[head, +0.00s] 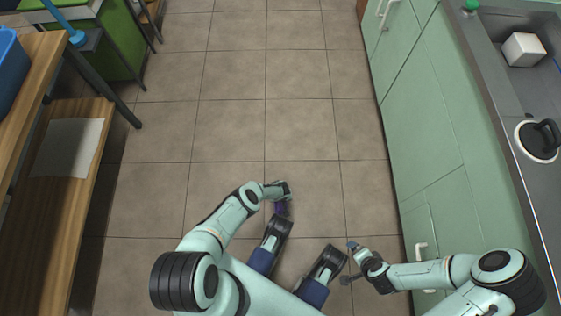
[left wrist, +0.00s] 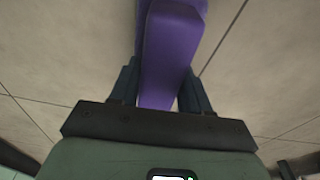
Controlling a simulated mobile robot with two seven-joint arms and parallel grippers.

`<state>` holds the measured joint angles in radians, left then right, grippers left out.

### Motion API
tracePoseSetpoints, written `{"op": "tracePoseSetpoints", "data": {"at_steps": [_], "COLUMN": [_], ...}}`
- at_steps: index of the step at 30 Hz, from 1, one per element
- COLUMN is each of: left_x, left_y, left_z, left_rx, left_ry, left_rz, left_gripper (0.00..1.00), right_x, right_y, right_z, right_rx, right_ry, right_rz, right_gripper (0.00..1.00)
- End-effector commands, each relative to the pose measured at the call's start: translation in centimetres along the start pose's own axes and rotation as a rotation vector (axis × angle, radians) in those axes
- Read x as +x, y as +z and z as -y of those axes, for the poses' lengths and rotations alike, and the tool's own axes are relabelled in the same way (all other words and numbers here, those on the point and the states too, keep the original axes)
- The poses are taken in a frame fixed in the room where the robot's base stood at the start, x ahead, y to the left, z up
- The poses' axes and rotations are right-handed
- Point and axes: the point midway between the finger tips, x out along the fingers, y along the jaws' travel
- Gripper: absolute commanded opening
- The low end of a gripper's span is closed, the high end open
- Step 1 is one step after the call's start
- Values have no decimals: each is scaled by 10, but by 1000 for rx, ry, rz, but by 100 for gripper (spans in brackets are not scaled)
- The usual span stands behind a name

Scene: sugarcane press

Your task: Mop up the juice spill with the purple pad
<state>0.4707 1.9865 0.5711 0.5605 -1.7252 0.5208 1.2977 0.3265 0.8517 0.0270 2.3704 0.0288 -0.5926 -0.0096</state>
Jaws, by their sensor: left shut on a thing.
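The purple pad (left wrist: 168,55) is gripped between the two fingers of my left gripper (left wrist: 157,90) in the left wrist view. In the head view, a small part of the purple pad (head: 281,208) shows below my left gripper (head: 280,199), low over the floor tiles in front of my base. My right gripper (head: 349,263) is at the lower right, apart from the pad; its fingers are too small to read. I see no juice spill in either view.
The tiled floor (head: 260,90) ahead is clear. A wooden shelf unit (head: 70,215) with a white sheet (head: 68,147) stands on the left, with a green cabinet (head: 105,45) behind it. Green cupboards (head: 420,110) under a grey counter (head: 505,75) run along the right.

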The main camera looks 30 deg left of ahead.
Motion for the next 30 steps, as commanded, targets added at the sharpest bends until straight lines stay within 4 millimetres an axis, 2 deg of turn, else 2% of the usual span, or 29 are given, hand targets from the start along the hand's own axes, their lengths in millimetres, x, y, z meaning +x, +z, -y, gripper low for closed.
{"op": "tracePoseSetpoints", "data": {"at_steps": [11, 30], "left_x": [0, 13], "left_y": [0, 2], "left_z": [0, 0], "left_rx": [0, 1], "left_ry": [0, 0], "left_rz": [0, 0], "left_gripper": [8, 8], "right_x": [0, 12], "right_y": [0, 2], "right_z": [0, -3], "right_rx": [0, 1], "right_ry": [0, 1], "right_rz": [1, 5], "right_gripper": [95, 95]}}
